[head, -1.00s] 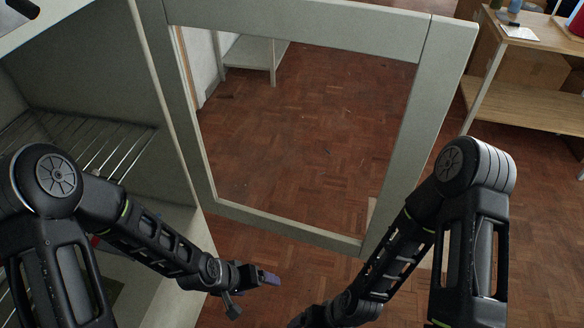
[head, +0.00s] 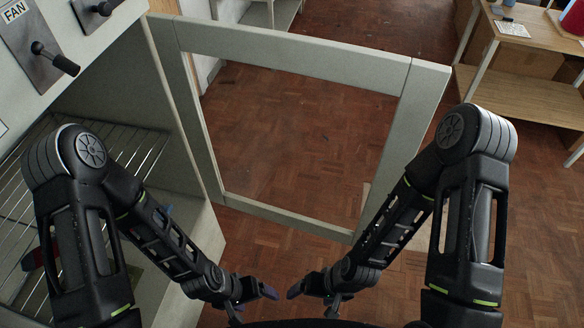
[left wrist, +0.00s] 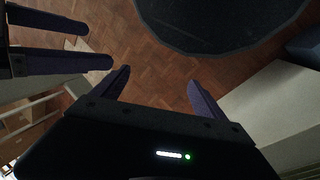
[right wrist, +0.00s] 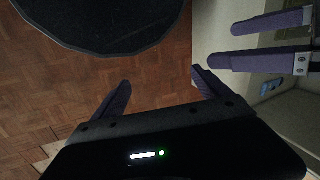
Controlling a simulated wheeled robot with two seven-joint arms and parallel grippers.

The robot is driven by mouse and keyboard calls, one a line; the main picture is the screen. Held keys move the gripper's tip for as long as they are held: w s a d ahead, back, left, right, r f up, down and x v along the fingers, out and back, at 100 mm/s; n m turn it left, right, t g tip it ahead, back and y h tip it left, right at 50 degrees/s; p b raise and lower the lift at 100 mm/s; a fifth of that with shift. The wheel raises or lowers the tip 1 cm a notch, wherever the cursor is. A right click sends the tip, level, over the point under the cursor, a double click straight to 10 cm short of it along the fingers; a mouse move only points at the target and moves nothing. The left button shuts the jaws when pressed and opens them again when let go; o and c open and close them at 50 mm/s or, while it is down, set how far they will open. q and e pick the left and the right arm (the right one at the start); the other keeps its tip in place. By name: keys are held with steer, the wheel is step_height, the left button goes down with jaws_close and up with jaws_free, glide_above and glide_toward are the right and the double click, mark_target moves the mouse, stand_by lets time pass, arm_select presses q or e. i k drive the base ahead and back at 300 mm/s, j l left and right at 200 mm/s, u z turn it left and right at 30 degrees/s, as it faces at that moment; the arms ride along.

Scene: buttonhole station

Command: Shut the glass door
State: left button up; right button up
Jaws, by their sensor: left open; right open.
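The glass door (head: 400,145) is a pale grey frame around a clear pane. It stands swung open, hinged at the left on the cabinet's edge, with its free edge to the right. My left gripper (head: 272,291) is open and empty, below the door's lower rail in the head view. My right gripper (head: 294,291) is open and empty just to its right, also below the rail, and its arm overlaps the door's right stile. In the left wrist view the left fingers (left wrist: 158,92) are apart with nothing between them. In the right wrist view the right fingers (right wrist: 162,92) are also apart.
The open cabinet (head: 180,235) with wire racks (head: 140,160) is at the left. A panel with a fan lever (head: 60,60) is above it. A wooden shelf table (head: 530,90) stands at the far right. Parquet floor (head: 290,130) is clear beyond the door.

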mark_target(420, 85)
steer(key=l+u, duration=0.35)
steer(key=l, duration=0.35)
steer(key=k+l+u, duration=0.1)
steer(key=l+u, duration=0.25)
steer(key=l, duration=0.4)
steer(key=l+u, duration=0.2)
steer(key=l, duration=0.2)
steer(key=l+u, duration=0.2)
steer(key=l, duration=0.2)
steer(key=k+l+u, duration=0.25)
steer(key=l, duration=0.15)
steer(key=l+u, duration=0.2)
steer(key=l, duration=0.2)
steer(key=k+l+u, duration=0.2)
steer(key=l, duration=0.15)
steer(key=i+l+u, duration=0.15)
steer(key=l+u, duration=0.15)
steer(key=l, duration=0.15)
steer(key=i+l+u, duration=0.1)
steer(key=l+u, duration=0.25)
steer(key=l, duration=0.15)
steer(key=l+u, duration=0.3)
steer(key=l, duration=0.2)
steer(key=i+l+u, duration=0.25)
steer(key=k+l, duration=0.05)
steer(key=l, duration=0.05)
